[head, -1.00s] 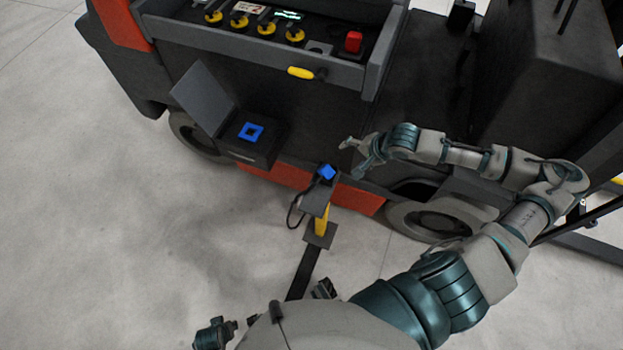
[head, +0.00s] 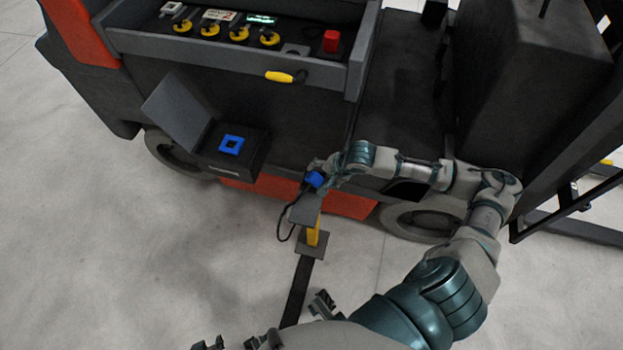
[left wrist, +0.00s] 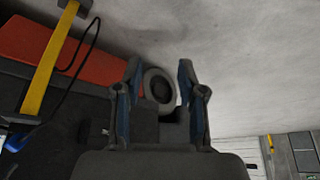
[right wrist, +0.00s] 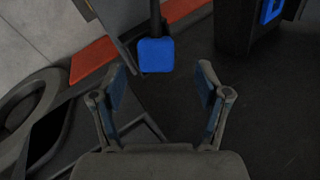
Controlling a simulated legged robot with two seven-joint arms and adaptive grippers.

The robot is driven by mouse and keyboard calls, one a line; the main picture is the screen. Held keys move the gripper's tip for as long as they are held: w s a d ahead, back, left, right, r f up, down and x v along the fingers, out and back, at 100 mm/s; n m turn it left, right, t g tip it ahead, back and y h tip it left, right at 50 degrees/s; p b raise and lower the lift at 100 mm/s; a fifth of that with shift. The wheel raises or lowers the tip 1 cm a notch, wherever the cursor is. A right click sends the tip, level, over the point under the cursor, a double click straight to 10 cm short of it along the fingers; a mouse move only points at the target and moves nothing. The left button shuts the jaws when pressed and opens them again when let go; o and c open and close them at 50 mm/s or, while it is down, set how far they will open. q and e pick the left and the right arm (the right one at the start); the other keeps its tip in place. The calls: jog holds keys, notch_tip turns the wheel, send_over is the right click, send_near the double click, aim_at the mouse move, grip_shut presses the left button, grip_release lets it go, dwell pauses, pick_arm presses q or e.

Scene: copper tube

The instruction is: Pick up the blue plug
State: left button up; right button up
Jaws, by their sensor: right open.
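The blue plug (head: 315,179) sits at the top of a grey-topped yellow stand (head: 312,232), with a black cable hanging beside it. In the right wrist view the plug (right wrist: 156,55) shows as a blue block on a dark stem, just beyond the fingertips and roughly centred between them. My right gripper (right wrist: 161,70) is open and empty. In the head view it is right beside the plug, partly overlapping it; contact cannot be told. My left gripper (left wrist: 159,66) is open and empty in its wrist view, away from the plug. A blue piece (left wrist: 18,142) shows at that view's left edge.
A forklift-like vehicle stands behind, with a tray of knobs and a red button (head: 331,41). An open dark box (head: 240,160) with a blue square socket (head: 231,145) is left of the plug. A wheel (head: 425,217) is right of the stand. The floor at left is clear.

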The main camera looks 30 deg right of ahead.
aim_at(320, 176)
jog(key=f, duration=0.1)
jog(key=w+f+b, duration=0.1)
jog(key=f, duration=0.1)
jog(key=w+f+b, duration=0.1)
jog(key=shift+w+d+f, duration=0.1)
jog(key=shift+d+f, duration=0.1)
jog(key=shift+f, duration=0.1)
jog(key=shift+a, duration=0.1)
jog(key=shift+a+r, duration=0.15)
jog(key=shift+a, duration=0.05)
jog(key=c, duration=1.1)
pick_arm(q)
jog(key=w+d+r+t+h, duration=0.1)
jog(key=w+d+r+t, duration=0.1)
jog(key=w, duration=0.5)
jog(key=shift+d+t, duration=0.55)
jog(key=shift+t, duration=0.45)
pick_arm(e)
jog(key=shift+d, duration=0.2)
jog(key=shift+c, duration=1.2)
